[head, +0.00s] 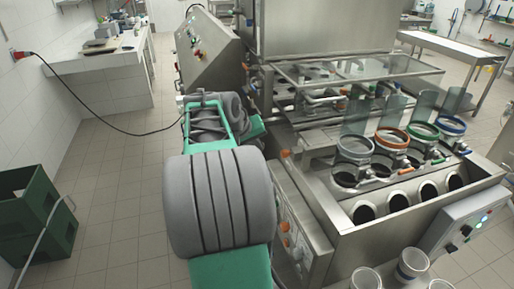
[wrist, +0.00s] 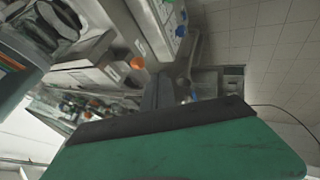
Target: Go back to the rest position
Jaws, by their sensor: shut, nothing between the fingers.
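My arm reaches away from the camera in the head view, along the left side of the steel cup filler (head: 330,225). My gripper's fingers cannot be clearly made out there, behind the arm's links. In the wrist view the green and dark body of my gripper fills the bottom. Its grey fingers (wrist: 167,92) stick out beyond it, close together, with nothing seen between them. The gripper holds no cup.
The filler has several round openings with coloured rings in front, and a control box (head: 467,232) at right. White cups (head: 411,264) stand at the bottom. Green crates (head: 38,215) lie at left. A cable (head: 75,95) hangs from the wall.

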